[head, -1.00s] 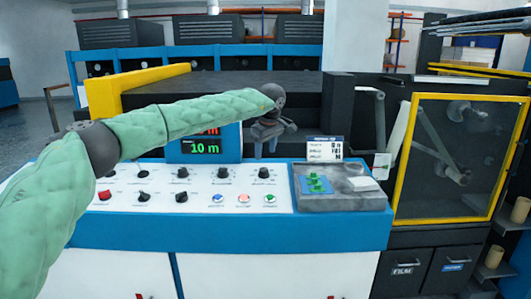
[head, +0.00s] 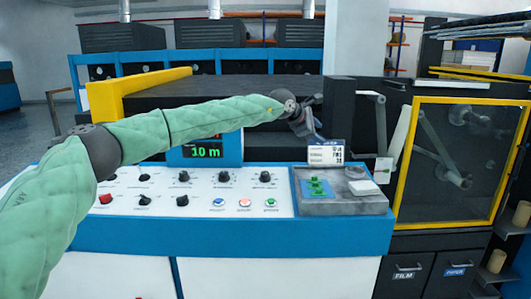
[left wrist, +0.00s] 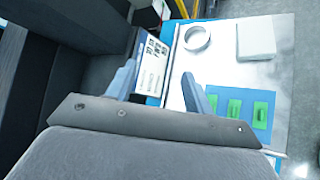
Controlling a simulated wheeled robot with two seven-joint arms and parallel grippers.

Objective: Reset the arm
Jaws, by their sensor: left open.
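My left arm, in a green padded sleeve, reaches in from the left in the head view across the control console. My left gripper (head: 310,131) is above the back of the console, near the small white label card (head: 326,153). In the left wrist view its two blue-grey fingers (left wrist: 160,88) stand apart with nothing between them. The grey tray (left wrist: 226,75) lies below and beyond them, with green pieces on blue (left wrist: 245,108), a ring (left wrist: 197,38) and a pale block (left wrist: 256,41). My right gripper does not show.
The console (head: 240,236) carries knobs, coloured buttons and a display (head: 204,152) reading 10 m. A dark machine body stands behind it. A yellow-framed window (head: 455,160) is at the right, above drawers marked FILM (head: 403,272) and PAPER (head: 455,271).

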